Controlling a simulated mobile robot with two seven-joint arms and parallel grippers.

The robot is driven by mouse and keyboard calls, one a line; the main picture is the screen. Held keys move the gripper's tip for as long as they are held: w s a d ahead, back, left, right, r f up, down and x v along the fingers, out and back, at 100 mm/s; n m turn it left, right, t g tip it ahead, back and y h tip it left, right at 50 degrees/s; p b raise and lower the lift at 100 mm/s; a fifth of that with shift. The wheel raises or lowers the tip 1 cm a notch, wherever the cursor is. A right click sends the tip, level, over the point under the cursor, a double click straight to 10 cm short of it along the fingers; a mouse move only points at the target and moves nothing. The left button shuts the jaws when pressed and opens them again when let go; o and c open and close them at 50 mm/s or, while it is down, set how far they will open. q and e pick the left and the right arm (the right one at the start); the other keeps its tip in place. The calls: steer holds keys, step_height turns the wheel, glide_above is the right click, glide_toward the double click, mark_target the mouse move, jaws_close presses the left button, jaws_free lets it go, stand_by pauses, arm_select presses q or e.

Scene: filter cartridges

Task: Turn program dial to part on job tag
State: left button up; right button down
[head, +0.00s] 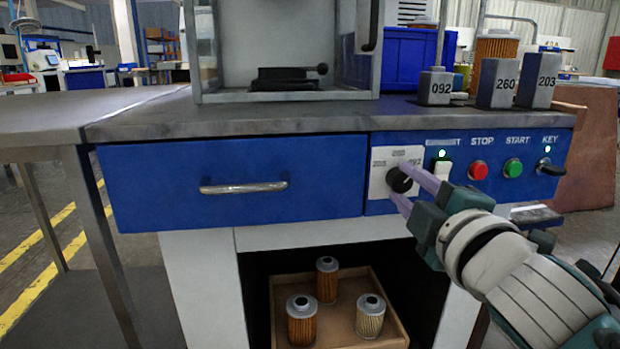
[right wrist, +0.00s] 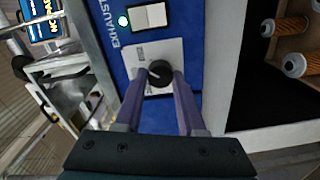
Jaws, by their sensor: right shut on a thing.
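The black program dial (head: 399,179) sits on a white label plate (head: 379,186) on the blue front panel. I cannot make out a readable job tag. My left gripper is not in view.
Beside the dial are a white rocker switch (head: 442,170), a red stop button (head: 478,171), a green start button (head: 513,168) and a key switch (head: 547,166). A blue drawer (head: 237,205) is to the left. A wooden tray (head: 350,338) holding filter cartridges is below.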

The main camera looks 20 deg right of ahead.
steer(key=m+p, duration=0.1)
steer(key=m, duration=0.2)
steer(key=shift+r+m, duration=0.1)
steer(key=shift+m, duration=0.2)
stand_by(0.3)
steer(key=c, duration=0.5)
jaws_free()
